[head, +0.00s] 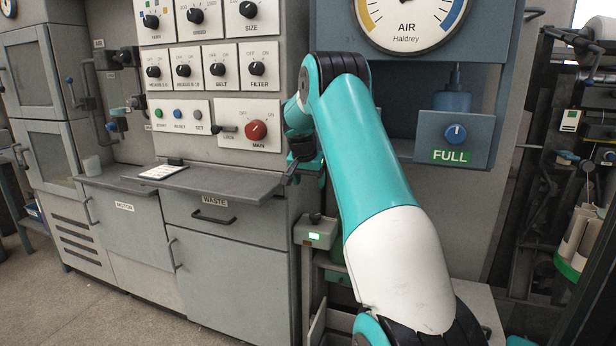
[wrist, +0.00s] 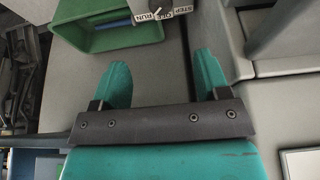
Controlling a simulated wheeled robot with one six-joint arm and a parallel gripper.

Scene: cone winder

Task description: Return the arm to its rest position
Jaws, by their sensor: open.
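My arm (head: 375,185) rises from the bottom of the head view, bends at the elbow and folds down in front of the cabinet. Its far end shows only in part near the desk's right end, so the fingers are hidden in that view. In the wrist view my gripper (wrist: 162,78) has its two teal fingers spread wide apart. Nothing is between them. A grey surface lies beyond the fingers, and I cannot tell how far away it is.
A green bin (wrist: 120,38) and a RUN/IDLE/STEP label (wrist: 166,12) lie beyond the fingers. A grey desk (head: 225,184) with a white tablet (head: 163,172), a control panel with a red MAIN knob (head: 256,130) and an AIR gauge (head: 407,18) surround the arm. Floor at lower left is clear.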

